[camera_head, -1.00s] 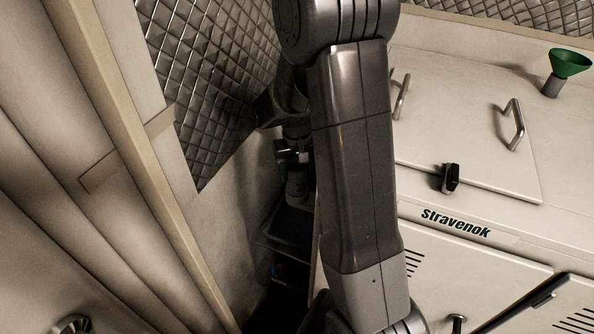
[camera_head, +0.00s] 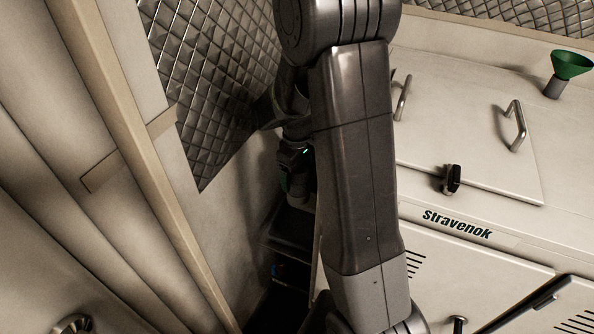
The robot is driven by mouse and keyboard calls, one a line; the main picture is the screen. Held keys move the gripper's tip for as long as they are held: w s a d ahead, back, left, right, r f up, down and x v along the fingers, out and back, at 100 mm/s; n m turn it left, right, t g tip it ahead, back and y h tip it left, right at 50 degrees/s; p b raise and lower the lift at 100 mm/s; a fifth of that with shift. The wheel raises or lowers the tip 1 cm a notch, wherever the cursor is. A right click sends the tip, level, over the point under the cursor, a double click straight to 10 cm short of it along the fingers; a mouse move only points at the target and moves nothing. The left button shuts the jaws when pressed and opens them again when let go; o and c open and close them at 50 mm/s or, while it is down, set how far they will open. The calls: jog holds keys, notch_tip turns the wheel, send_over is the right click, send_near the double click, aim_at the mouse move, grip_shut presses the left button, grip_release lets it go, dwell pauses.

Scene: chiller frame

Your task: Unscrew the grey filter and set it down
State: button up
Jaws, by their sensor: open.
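My gripper (camera_head: 299,180) is in the narrow dark gap left of my large arm link, beside the padded wall. A small green light shows on its dark body. Its fingers are small and mostly in shadow, and my arm link covers part of the area. The grey filter cannot be made out clearly; it is hidden behind or below my gripper, so I cannot tell whether the fingers are around it or touching it.
The white Stravenok cabinet (camera_head: 480,253) fills the right side, with metal handles (camera_head: 517,126), a black latch (camera_head: 452,180) and a green funnel (camera_head: 571,66) on top. The quilted metal wall (camera_head: 215,85) and beige panels stand close on the left. A dark shelf (camera_head: 292,227) lies below my gripper.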

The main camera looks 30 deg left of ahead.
notch_tip(320, 180, up, 14)
dwell(0.5)
jog(key=shift+f, duration=0.1)
notch_tip(320, 180, down, 14)
jog(key=shift+r, duration=0.1)
jog(key=shift+m, duration=1.4)
